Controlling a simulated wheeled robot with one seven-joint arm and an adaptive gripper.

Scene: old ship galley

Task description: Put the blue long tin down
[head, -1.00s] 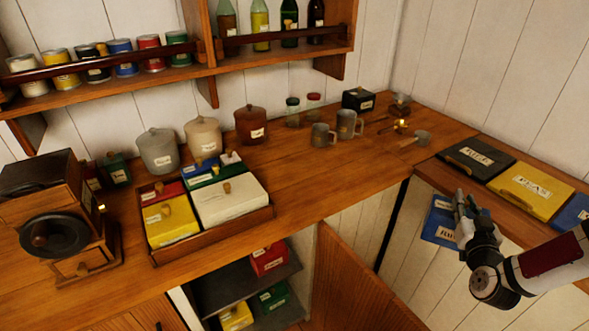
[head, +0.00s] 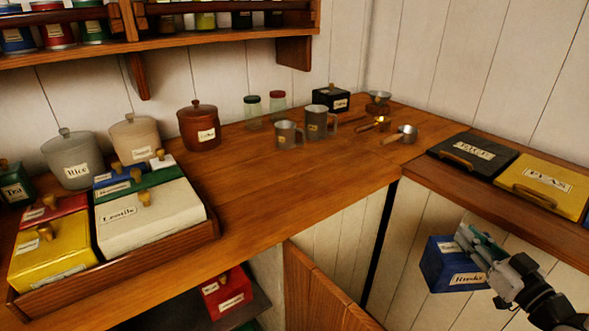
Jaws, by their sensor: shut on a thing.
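The blue long tin (head: 445,271) is a dark blue box with a white label on its front face, low at the right in the head view. My gripper (head: 478,250) is shut on it from the right and covers part of its top and right side. The tin is held in the air in front of the right-hand counter, below the counter's top, and looks slightly tilted. Nothing is seen under it but the white panelled wall behind.
The right counter holds a black lidded bin (head: 472,152) and a yellow lidded bin (head: 543,185). The main counter (head: 245,185) is clear in its middle; mugs (head: 316,122) stand behind. A wooden tray (head: 212,227) of tins is at left. An open cupboard door (head: 318,285) stands below.

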